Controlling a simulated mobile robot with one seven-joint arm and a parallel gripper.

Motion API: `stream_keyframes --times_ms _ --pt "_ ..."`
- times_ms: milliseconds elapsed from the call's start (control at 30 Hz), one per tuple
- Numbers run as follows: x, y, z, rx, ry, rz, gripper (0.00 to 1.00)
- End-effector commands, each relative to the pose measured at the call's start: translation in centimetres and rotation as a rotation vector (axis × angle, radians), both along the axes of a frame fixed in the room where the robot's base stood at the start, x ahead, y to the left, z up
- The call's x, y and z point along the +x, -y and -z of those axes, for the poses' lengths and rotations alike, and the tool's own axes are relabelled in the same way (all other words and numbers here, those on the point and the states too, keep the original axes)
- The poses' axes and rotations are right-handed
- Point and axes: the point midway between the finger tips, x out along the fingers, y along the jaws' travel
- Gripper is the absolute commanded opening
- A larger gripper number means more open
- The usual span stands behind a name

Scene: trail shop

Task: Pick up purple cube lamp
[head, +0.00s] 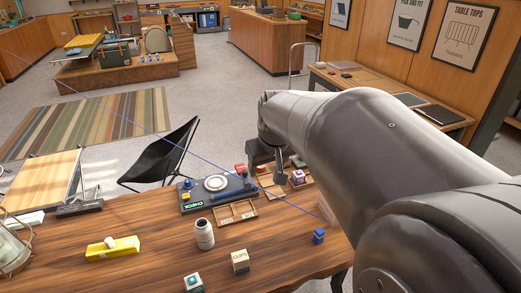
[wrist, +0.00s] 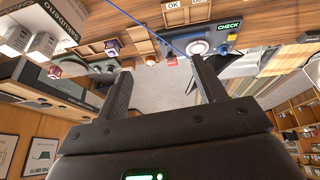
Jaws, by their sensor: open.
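A small cube with purple and white faces (head: 298,178), which looks like the purple cube lamp, stands on the far right part of the wooden table. In the wrist view a small purple cube (wrist: 112,47) shows at upper left, outside the jaws and beyond the left fingertip; it appears to be the same one. My gripper (wrist: 161,68) is open, with nothing between its fingers. In the head view my gripper (head: 268,172) is partly hidden by my arm, just left of the cube. The gap between them cannot be judged exactly.
A dark device marked CHECK (head: 215,190) and a wooden divided tray (head: 236,213) lie left of the cube. A white jar (head: 204,234), a blue item (head: 318,236), a labelled box (head: 240,261) and a yellow block (head: 112,248) stand nearer. Bare tabletop lies between them.

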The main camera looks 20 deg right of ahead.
Motion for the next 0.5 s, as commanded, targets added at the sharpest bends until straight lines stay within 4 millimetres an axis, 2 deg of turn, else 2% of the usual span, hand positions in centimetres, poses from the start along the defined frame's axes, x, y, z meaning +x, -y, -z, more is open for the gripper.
stream_keyframes --times_ms 33,200,367,500 --pt "1.6 1.3 0.7 0.003 -0.012 0.005 0.64" --pt "6.4 5.3 3.1 0.008 -0.028 0.001 0.64" --pt "10.3 9.7 6.1 0.02 -0.037 0.0 0.64" --pt "13.2 13.9 9.3 0.038 -0.04 0.003 0.64"
